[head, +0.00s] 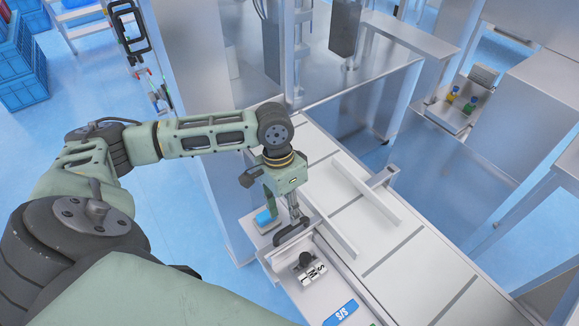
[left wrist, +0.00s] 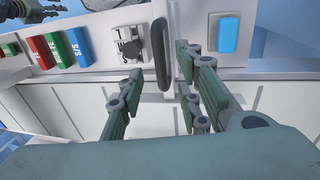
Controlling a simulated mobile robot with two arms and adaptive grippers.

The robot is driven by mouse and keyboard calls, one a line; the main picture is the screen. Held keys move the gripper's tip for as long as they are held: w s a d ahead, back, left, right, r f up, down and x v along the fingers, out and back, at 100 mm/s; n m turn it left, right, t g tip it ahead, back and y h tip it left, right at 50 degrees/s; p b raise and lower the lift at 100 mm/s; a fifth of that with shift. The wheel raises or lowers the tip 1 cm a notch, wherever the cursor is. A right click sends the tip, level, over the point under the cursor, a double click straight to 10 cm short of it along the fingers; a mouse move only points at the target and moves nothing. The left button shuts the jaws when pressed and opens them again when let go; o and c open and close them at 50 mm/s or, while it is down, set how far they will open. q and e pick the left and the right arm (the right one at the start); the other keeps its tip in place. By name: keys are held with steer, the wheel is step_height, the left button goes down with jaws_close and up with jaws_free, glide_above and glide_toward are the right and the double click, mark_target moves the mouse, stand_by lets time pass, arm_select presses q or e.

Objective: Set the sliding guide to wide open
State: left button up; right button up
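My left gripper (head: 282,213) points down above the near edge of the white conveyor. It is open, with nothing between its fingers; they also show in the left wrist view (left wrist: 158,88). A black bar handle (head: 292,233) stands at the end of the control panel, close below the fingertips. In the left wrist view the handle (left wrist: 161,55) appears between the two fingers, with no clear contact. Two pale guide rails stand on the conveyor: a far one (head: 366,188) and a near one (head: 332,230). I cannot tell which part slides.
A black selector knob (head: 304,260) with an S/M scale sits on the panel, near a blue S/S label (head: 341,313). A blue button (head: 263,217) is left of the gripper. Red (left wrist: 36,53) and green labels show in the wrist view. A metal machine stands behind.

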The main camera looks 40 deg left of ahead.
arm_select(q)
step_height(320, 180, up, 7)
steer(key=a, duration=0.1)
steer(key=shift+w+a, duration=0.2)
stand_by(0.5)
